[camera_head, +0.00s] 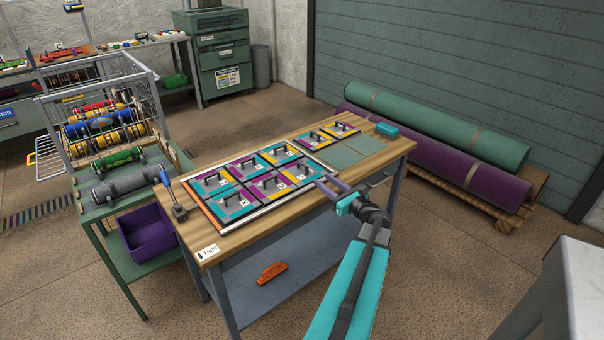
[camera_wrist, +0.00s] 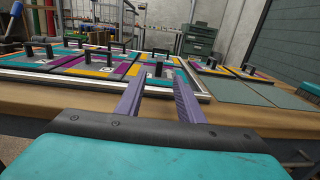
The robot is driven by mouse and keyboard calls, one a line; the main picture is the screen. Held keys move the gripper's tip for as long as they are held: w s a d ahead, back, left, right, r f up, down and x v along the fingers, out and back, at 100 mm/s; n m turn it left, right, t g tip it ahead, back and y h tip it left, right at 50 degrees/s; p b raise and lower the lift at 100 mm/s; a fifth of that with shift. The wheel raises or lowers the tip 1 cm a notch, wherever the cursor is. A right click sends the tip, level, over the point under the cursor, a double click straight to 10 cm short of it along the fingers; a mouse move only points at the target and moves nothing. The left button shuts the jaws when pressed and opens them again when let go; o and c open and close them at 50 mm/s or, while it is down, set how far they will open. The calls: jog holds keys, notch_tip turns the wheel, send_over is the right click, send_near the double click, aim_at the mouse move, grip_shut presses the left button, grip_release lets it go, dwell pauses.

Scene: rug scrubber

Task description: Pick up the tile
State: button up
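Several square tiles in purple, teal, yellow and black, each with a black handle, lie in a metal-edged frame (camera_head: 262,222) on the wooden workbench. A front-row tile (camera_head: 298,172) lies just beyond my gripper. Two more tiles, one nearer (camera_head: 315,139) and one farther (camera_head: 340,129), lie outside the frame toward the back right. My gripper (camera_head: 326,186) is near the bench's front edge, by the frame's right end. In the wrist view my gripper (camera_wrist: 157,98) has its two purple fingers apart with nothing between them, pointing toward the tiles.
Two flat grey-green squares (camera_head: 336,155) lie on the workbench (camera_head: 394,151) to the right of the frame. A clamp-like tool (camera_head: 178,207) stands at the left end. Rolled rugs (camera_head: 436,136) lie behind.

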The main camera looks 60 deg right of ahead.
aim_at(307, 168)
jog(key=p+x, duration=0.1)
jog(key=x, duration=0.5)
jog(key=shift+w+d, duration=0.2)
jog(key=shift+w, duration=0.15)
jog(key=shift+w+d, duration=0.1)
jog(key=shift+w, duration=0.4)
jog(key=shift+w, duration=0.1)
jog(key=shift+p+x, duration=0.95)
jog(key=shift+x, duration=1.55)
jog(key=shift+r, duration=0.15)
jog(key=shift+c, duration=0.4)
grip_shut()
